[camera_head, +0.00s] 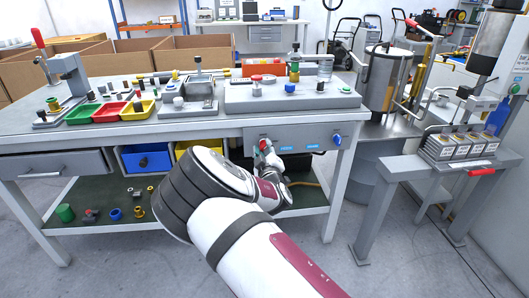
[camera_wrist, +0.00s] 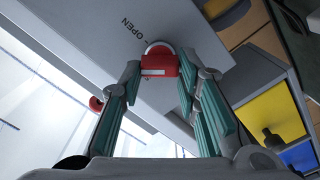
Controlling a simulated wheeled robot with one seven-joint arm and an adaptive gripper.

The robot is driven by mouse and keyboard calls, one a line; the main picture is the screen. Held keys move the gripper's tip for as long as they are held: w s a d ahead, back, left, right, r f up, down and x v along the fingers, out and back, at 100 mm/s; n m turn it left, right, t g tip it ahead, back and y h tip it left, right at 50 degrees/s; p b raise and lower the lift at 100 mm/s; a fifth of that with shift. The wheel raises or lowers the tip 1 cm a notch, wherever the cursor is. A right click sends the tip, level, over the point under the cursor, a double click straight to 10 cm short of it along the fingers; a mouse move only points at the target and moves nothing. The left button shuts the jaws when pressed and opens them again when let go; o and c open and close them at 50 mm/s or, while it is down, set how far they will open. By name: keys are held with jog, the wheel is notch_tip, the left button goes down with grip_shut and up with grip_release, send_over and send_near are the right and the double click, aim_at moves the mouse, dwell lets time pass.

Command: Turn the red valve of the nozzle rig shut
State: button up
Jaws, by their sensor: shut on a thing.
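The red valve (camera_head: 263,146) is on the grey front panel of the nozzle rig (camera_head: 302,137), under the bench top. In the wrist view the red valve (camera_wrist: 160,63) sits between the fingertips of my gripper (camera_wrist: 159,78), with a pale round collar behind it. The fingers are shut on it from both sides. The word OPEN is printed on the panel beside it. In the head view my gripper (camera_head: 268,160) is at the panel, and my arm hides part of it.
A blue knob (camera_head: 336,139) is on the same panel to the right. Below the bench are a blue bin (camera_head: 147,160), a yellow bin (camera_head: 186,148) and a green shelf (camera_head: 307,196). A grey stand (camera_head: 407,167) with a block fixture is at right. Open floor lies in front.

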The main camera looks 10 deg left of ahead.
jog(key=n+b, duration=0.1)
jog(key=n, duration=0.3)
jog(key=shift+a+f+n, duration=0.1)
jog(key=shift+f+n, duration=0.05)
jog(key=shift+n, duration=0.15)
jog(key=shift+n+b, duration=0.85)
jog(key=shift+n, duration=1.15)
jog(key=o, duration=1.2)
jog(key=shift+c, duration=0.2)
jog(key=v, duration=1.2)
